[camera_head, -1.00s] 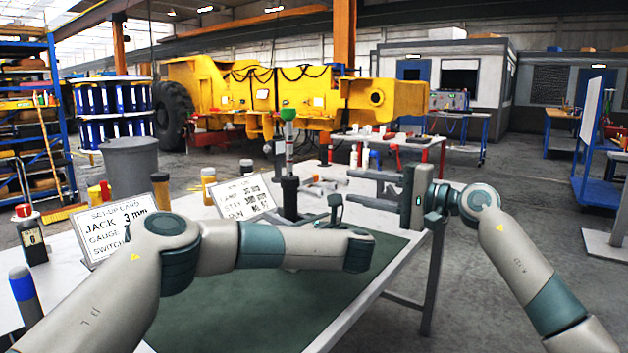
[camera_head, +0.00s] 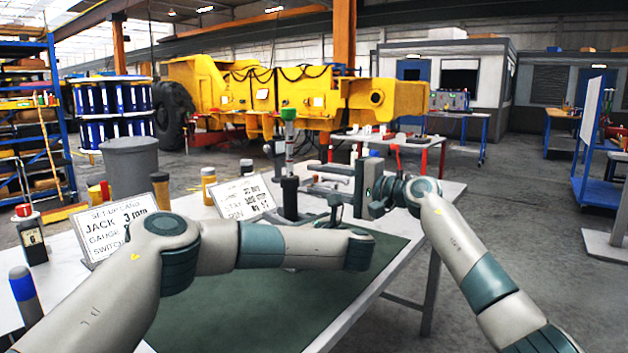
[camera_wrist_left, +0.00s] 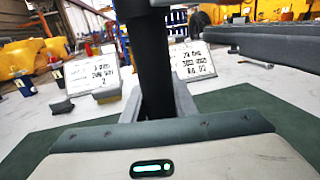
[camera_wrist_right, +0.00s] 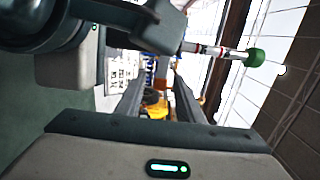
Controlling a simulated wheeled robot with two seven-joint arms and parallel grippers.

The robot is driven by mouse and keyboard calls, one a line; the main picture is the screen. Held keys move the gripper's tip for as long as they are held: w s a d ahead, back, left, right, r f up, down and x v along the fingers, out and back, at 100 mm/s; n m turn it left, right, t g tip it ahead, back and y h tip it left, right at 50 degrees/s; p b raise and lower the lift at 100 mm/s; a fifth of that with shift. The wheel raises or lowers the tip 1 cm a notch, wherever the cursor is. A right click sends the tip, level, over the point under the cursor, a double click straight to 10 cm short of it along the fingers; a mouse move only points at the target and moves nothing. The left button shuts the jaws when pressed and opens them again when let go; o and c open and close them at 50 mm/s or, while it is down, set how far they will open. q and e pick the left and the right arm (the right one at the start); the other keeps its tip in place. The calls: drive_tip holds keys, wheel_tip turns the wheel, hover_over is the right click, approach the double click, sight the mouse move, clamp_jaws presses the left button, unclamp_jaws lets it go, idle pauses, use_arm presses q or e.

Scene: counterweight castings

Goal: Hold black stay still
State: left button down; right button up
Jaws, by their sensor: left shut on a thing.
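The black stay (camera_head: 290,198) stands upright above the green mat, with a grey, red-banded, green-capped rod (camera_head: 288,135) above it. My left gripper (camera_wrist_left: 154,100) is shut on the stay, which runs between its fingers in the left wrist view (camera_wrist_left: 148,60). In the head view the left hand is partly hidden behind its arm. My right gripper (camera_head: 310,178) is open, just right of the stay, fingers pointing left. In the right wrist view (camera_wrist_right: 157,88) nothing is between its fingers; the green cap (camera_wrist_right: 255,57) shows at upper right.
A green mat (camera_head: 250,310) covers the near table. Two printed cards (camera_head: 243,198) (camera_head: 125,230) and several capped bottles stand at the left and back. A grey bin (camera_head: 130,165) is behind. A second table with red legs (camera_head: 440,160) stands beyond.

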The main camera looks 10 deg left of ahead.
drive_tip(key=shift+x, duration=0.85)
drive_tip(key=shift+c, duration=0.3)
clamp_jaws()
drive_tip(key=shift+s+f+m, duration=0.1)
drive_tip(key=shift+f+m, duration=0.5)
drive_tip(key=shift+m, duration=0.6)
drive_tip(key=shift+s+f+m, duration=0.1)
drive_tip(key=shift+f+m, duration=0.5)
drive_tip(key=shift+m, duration=0.6)
drive_tip(key=shift+o, duration=0.3)
unclamp_jaws()
drive_tip(key=shift+r, duration=0.1)
